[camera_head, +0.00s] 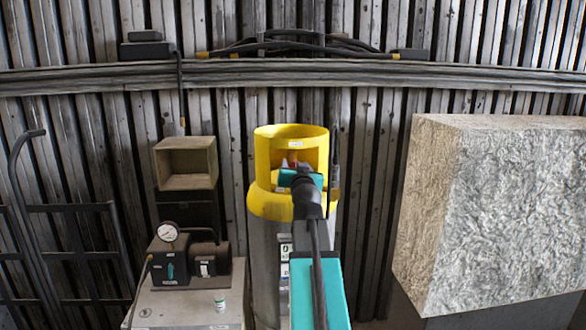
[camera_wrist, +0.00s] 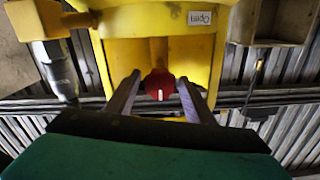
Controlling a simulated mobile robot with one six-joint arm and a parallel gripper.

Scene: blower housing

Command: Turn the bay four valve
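The valve is a red knob (camera_wrist: 159,84) with a white mark on its face, inside the opening of a yellow collar (camera_wrist: 120,18). In the head view the yellow collar (camera_head: 264,160) tops a grey cylinder (camera_head: 264,262), and only a bit of red shows behind my gripper (camera_head: 298,172). In the wrist view my gripper (camera_wrist: 159,78) is open, one finger on each side of the knob. Gaps show between the fingers and the knob. A small label (camera_wrist: 200,18) on the collar seems to read "Open". Which bay this is I cannot tell.
A bench (camera_head: 190,306) with a gauge unit (camera_head: 172,262) stands left of the cylinder. An open wooden box (camera_head: 186,163) is on the wall above it. A large rough block (camera_head: 500,215) fills the right side.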

